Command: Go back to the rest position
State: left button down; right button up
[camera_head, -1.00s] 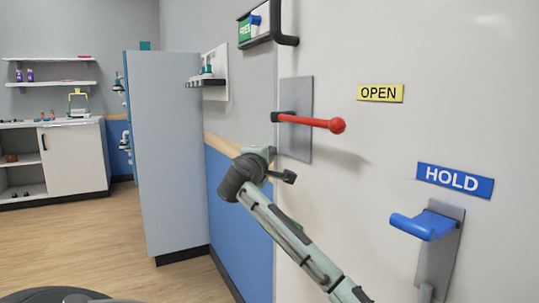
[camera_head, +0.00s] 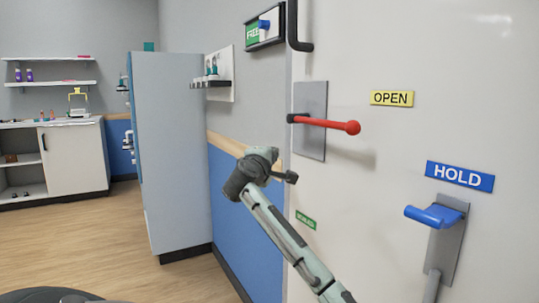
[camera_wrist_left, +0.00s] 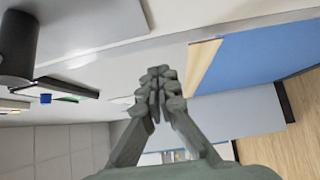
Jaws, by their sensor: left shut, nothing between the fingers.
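My left gripper (camera_wrist_left: 158,92) is shut with its grey fingers together and nothing between them. In the head view its arm (camera_head: 285,232) rises from the bottom, and the wrist end (camera_head: 255,170) is below and left of the red lever. The red lever (camera_head: 330,124) sticks out from a grey plate on the white panel (camera_head: 400,50). I see no contact between gripper and lever. My right gripper is not in view.
A blue handle (camera_head: 437,217) under a HOLD sign (camera_head: 459,176) is at the right. A yellow OPEN label (camera_head: 391,98) is above it. A grey partition (camera_head: 172,150) stands left of the arm. The wooden floor (camera_head: 60,240) at the left is clear.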

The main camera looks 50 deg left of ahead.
pick_arm(q)
jog(key=v, duration=1)
jog(key=shift+b, duration=0.3)
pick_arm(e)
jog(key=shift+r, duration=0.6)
pick_arm(q)
jog(key=shift+d, duration=0.1)
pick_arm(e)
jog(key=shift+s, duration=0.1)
